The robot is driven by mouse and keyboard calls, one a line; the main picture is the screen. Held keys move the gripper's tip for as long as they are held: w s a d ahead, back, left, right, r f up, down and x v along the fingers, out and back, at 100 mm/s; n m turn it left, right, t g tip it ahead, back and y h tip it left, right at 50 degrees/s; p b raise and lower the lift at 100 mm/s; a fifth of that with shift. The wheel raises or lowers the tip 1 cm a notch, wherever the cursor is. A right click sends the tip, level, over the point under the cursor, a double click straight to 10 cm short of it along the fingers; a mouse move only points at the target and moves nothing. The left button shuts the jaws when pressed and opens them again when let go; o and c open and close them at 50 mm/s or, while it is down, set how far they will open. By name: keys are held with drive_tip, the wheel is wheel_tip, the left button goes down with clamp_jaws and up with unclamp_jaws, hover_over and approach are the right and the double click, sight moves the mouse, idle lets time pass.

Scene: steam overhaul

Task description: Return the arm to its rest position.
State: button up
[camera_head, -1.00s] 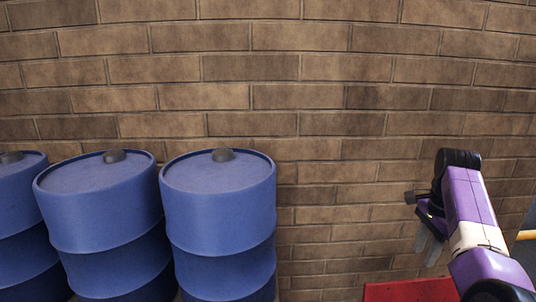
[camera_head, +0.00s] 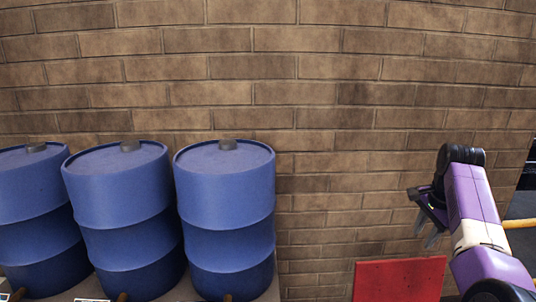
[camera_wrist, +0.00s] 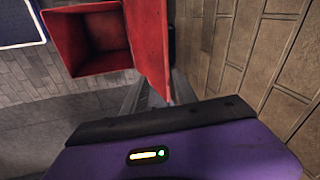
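My arm, purple and white with black joints, rises at the right of the head view and bends at its top. My gripper (camera_head: 426,233) hangs at its end, left of the forearm, in front of the brick wall. In the wrist view my gripper (camera_wrist: 155,95) shows two grey fingers that look spread apart, with nothing held between them. The palm hides part of the fingers.
Several blue barrels (camera_head: 232,190) stand on the left against the brick wall (camera_head: 330,100). A red panel (camera_head: 398,282) is low near my arm; an open red box (camera_wrist: 95,45) shows in the wrist view. A yellow bar (camera_head: 521,224) is at far right.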

drive_tip(key=w+d+n+t+h, duration=0.3)
drive_tip(key=w+d+n+t, duration=0.15)
drive_tip(key=w+t, duration=0.2)
drive_tip(key=s+a+f+n+t+h+b, duration=0.25)
drive_tip(key=s+a+f+n+t, duration=0.35)
drive_tip(key=s+f, duration=0.6)
drive_tip(key=s+a+f+n+y+b, duration=0.1)
drive_tip(key=s+a, duration=0.6)
drive_tip(key=s, duration=1)
drive_tip(key=s+a+f+n+y+b, duration=0.2)
drive_tip(key=s+a, duration=0.5)
drive_tip(key=s, duration=1)
drive_tip(key=s+a+f+n+y+b, duration=0.2)
drive_tip(key=s+a, duration=0.5)
drive_tip(key=s, duration=1)
drive_tip(key=shift+f+y+b, duration=0.45)
drive_tip(key=shift+y+b, duration=0.2)
drive_tip(key=shift+b, duration=0.6)
drive_tip(key=shift+a+n+g, duration=0.1)
drive_tip(key=shift+n+g, duration=0.15)
